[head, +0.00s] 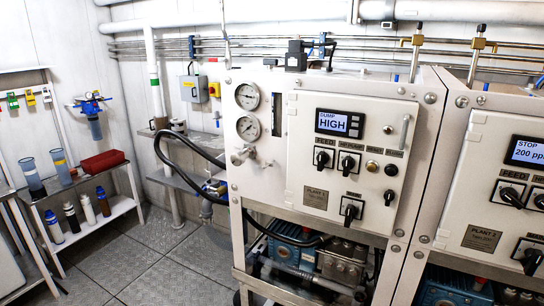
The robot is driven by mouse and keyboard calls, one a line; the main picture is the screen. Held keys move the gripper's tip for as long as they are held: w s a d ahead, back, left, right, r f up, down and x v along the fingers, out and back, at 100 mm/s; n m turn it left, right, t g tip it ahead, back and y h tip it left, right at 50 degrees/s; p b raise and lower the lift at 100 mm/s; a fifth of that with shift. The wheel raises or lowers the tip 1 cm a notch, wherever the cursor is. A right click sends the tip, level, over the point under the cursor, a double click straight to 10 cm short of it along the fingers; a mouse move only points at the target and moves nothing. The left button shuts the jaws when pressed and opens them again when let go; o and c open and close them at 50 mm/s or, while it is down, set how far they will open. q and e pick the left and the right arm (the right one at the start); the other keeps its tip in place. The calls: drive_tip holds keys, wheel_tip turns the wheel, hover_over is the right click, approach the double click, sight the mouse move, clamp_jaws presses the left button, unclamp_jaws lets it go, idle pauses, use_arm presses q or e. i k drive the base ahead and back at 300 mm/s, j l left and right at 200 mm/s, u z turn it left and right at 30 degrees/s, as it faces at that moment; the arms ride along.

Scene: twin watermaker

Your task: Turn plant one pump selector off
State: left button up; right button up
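The left cabinet front (270,170) carries a panel with a display (339,123) reading "SUMP HIGH". A nameplate (315,197) is left of the lower selector. Neither of my grippers is in view.
The right cabinet's nameplate (481,238) reads "PLANT 2"; its display (525,151) shows "STOP 200 pp". Two gauges (247,97) and a black hose (185,143) are at the left cabinet's left. A bottle shelf (95,225) stands far left. The floor (150,260) between is clear.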

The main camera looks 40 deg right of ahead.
sight(348, 163)
drive_tip(key=z, duration=1.7)
